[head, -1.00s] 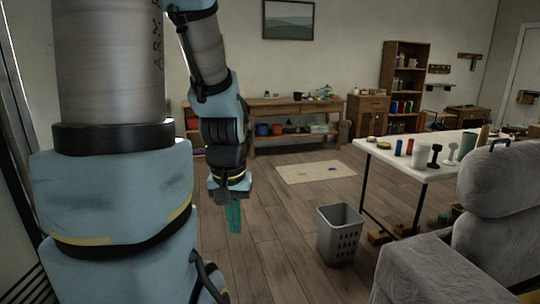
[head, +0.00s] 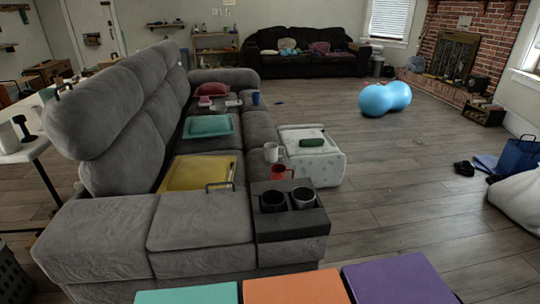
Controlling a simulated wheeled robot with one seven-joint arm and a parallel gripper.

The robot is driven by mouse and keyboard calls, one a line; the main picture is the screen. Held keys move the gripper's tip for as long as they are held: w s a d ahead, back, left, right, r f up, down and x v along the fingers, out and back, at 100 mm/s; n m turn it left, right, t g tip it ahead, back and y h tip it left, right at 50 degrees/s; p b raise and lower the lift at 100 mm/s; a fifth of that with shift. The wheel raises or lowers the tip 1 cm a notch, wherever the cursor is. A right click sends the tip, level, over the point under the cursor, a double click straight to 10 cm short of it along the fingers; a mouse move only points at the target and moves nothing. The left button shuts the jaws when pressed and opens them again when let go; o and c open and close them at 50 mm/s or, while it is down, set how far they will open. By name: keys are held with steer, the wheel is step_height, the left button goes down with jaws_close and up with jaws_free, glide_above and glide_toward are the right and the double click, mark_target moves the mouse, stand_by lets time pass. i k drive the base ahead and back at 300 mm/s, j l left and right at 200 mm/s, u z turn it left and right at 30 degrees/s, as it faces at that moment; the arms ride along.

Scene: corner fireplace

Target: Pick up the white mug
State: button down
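A white mug (head: 271,153) stands on the front edge of the grey sofa seat, in the middle of the head view. A red mug (head: 279,173) is just in front of it and slightly to its right. My gripper is outside the current head view, so its opening and its distance from the mug are not shown.
A pale ottoman (head: 310,155) stands right of the mug. Teal, orange and purple blocks (head: 295,290) line the bottom edge. Open floor (head: 400,200) lies to the right.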

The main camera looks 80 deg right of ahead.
mark_target(275, 153)
steer(key=k+j+u, duration=0.2)
steer(key=k+j, duration=0.8)
steer(key=k+l+u, duration=0.15)
steer(key=k, duration=1)
steer(key=k+u, duration=0.1)
steer(key=k, duration=1.1)
steer(key=k+j+u, duration=0.15)
steer(key=k, duration=1)
steer(key=k+l+u, duration=0.15)
steer(key=k+l, duration=0.55)
steer(key=k, duration=0.15)
steer(key=k+l, duration=0.1)
steer(key=l, duration=0.3)
steer(key=k+l, duration=0.1)
steer(key=l, duration=0.3)
steer(key=l+u, duration=0.1)
steer(key=l, duration=0.3)
steer(key=k+l, duration=0.15)
steer(key=l, duration=0.25)
steer(key=k+l, duration=0.1)
steer(key=l, duration=0.25)
steer(key=l+u, duration=0.1)
steer(key=l, duration=0.95)
steer(key=l+u, duration=0.1)
steer(key=l, duration=0.9)
steer(key=l+u, duration=0.1)
steer(key=l, duration=0.95)
steer(key=k, duration=0.05)
